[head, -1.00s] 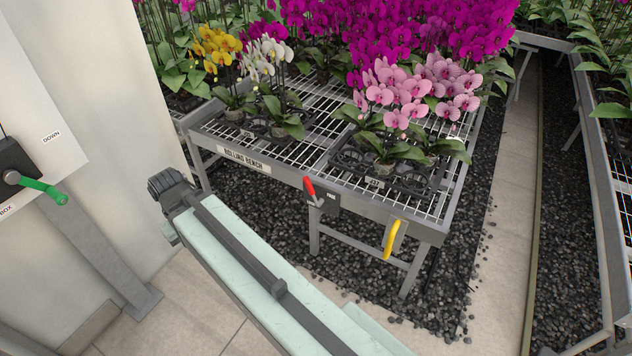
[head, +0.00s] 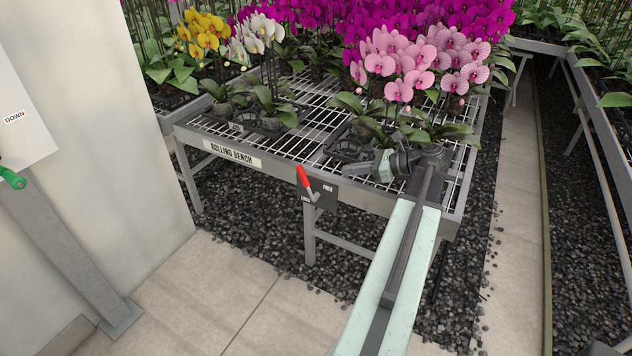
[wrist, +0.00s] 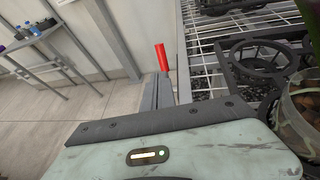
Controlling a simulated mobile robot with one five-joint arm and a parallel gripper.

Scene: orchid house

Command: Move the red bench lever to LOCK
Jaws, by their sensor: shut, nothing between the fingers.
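The red bench lever (head: 304,178) is on a dark plate (head: 322,193) on the front rail of the rolling bench. Its handle leans up and left from a grey pivot. The plate has LOCK at lower left and FREE at upper right. My gripper (head: 350,168) is shut and empty, to the right of the lever and above the bench's front edge, pointing left. In the wrist view the red lever (wrist: 162,57) stands just beyond the tips of my gripper (wrist: 162,80). A gap shows in the head view; contact cannot be told from the wrist view.
The rolling bench (head: 268,171) holds pink orchids (head: 400,75) close behind my gripper, with white orchids (head: 255,35) farther left. A green handle (head: 12,179) is at the left edge. The tiled floor in front is clear.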

